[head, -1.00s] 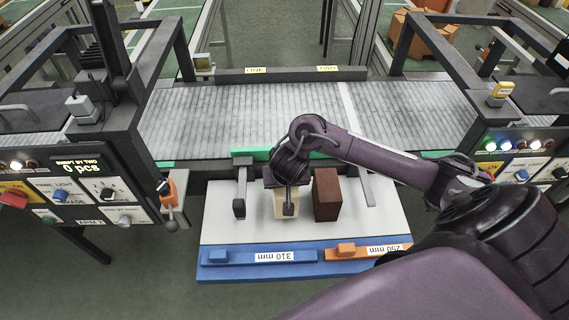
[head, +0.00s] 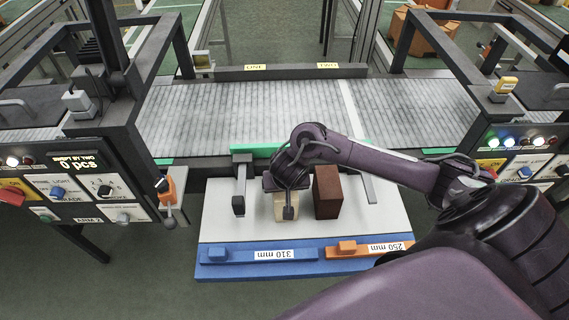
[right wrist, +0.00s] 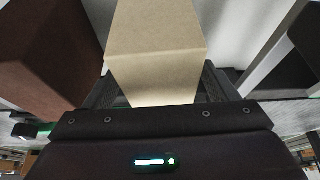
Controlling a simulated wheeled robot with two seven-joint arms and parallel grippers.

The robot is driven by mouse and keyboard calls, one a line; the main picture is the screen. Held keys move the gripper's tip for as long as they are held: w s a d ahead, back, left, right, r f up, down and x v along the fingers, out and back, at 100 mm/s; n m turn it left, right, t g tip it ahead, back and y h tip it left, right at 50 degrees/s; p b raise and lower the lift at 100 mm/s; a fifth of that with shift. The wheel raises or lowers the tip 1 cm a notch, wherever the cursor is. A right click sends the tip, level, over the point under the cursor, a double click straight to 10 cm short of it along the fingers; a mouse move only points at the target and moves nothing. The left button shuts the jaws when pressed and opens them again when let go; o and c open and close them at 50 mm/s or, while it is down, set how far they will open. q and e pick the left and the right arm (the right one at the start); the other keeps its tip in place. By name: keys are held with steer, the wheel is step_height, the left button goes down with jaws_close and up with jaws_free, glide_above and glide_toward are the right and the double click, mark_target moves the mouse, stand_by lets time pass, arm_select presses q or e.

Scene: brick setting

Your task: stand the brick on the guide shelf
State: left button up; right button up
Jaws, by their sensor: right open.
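A pale beige brick (head: 280,207) stands on the white guide shelf (head: 222,222), partly hidden by my right gripper in the head view. My right gripper (head: 288,211) is down at this brick and open. In the right wrist view the beige brick (right wrist: 155,45) lies between the two spread fingers, one on each side; I cannot tell whether they touch it. A dark red-brown brick (head: 328,194) stands upright just right of the gripper; it also shows at the left of the right wrist view (right wrist: 45,60). My left gripper is not in view.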

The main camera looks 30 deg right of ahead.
steer(key=shift+r, duration=0.1)
steer(key=shift+r, duration=0.3)
steer(key=p+v, duration=0.8)
steer(key=v, duration=0.2)
steer(key=shift+s+a+r, duration=0.1)
steer(key=shift+s+r, duration=0.05)
steer(key=shift+r, duration=0.25)
steer(key=shift+s+a+r+p, duration=0.1)
steer(key=shift+s+r+p, duration=0.2)
steer(key=shift+p, duration=0.1)
